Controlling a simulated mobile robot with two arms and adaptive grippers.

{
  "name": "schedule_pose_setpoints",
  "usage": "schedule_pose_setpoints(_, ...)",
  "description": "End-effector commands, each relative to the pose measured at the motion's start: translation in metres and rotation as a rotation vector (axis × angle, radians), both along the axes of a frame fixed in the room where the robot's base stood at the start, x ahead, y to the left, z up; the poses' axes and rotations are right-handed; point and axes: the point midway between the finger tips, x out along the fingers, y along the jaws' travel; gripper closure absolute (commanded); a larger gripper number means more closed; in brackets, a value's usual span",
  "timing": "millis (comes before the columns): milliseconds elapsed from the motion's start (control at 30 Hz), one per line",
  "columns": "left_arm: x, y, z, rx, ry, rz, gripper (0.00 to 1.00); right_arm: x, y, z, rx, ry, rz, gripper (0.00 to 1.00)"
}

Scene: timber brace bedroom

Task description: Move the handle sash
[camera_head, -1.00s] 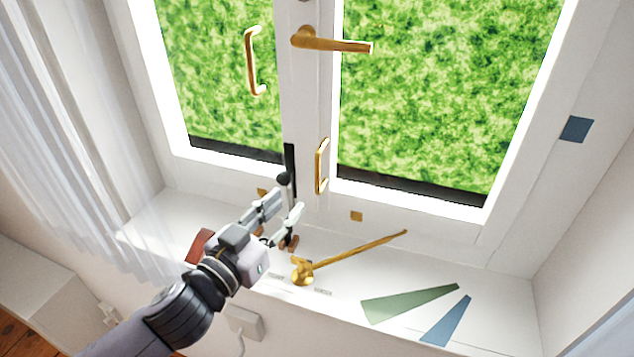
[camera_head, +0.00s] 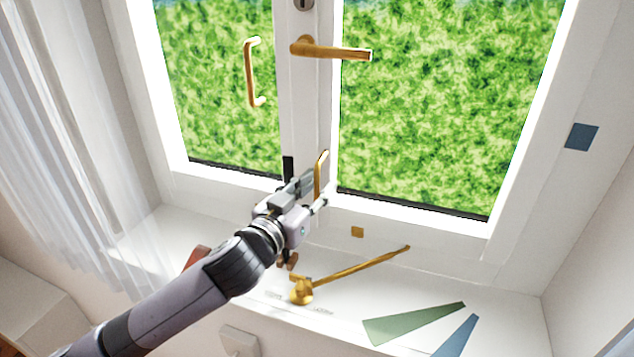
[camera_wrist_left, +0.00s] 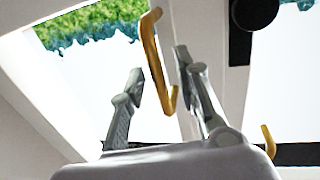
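The window's right sash (camera_head: 412,208) has a white frame and a brass lever handle (camera_head: 335,51) pointing right. Low on its left stile is a brass pull handle (camera_head: 321,165), which also shows in the left wrist view (camera_wrist_left: 153,50). My left gripper (camera_head: 318,186) is at this pull, its lower part hidden by the fingers in the head view. In the left wrist view, the left gripper's (camera_wrist_left: 158,65) fingers are apart with the pull between them; I cannot tell whether they touch it. The right gripper is out of view.
A brass stay bar (camera_head: 362,265) lies over the white sill. Green (camera_head: 415,324) and blue (camera_head: 456,337) wedges mark the sill at right; a red one (camera_head: 196,257) is partly behind my arm. The left sash has another brass pull (camera_head: 250,75). A sheer curtain (camera_head: 75,150) hangs left.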

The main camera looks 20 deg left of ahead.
Motion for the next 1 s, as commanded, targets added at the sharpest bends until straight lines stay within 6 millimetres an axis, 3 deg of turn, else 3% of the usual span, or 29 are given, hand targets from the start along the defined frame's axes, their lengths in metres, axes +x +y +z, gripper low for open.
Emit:
schedule_pose_setpoints(333, 0.0037, -0.0014, -0.0007, 0.0, 0.0, -0.001, 0.7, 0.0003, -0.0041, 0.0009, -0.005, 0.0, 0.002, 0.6)
schedule_pose_setpoints(767, 0.0034, -0.0011, -0.0006, 0.0, 0.0, -0.001, 0.99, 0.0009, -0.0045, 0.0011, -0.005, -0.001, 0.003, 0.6)
schedule_pose_setpoints(1000, 0.0035, -0.001, -0.0006, 0.0, 0.0, 0.0, 1.0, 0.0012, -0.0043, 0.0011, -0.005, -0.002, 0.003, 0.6)
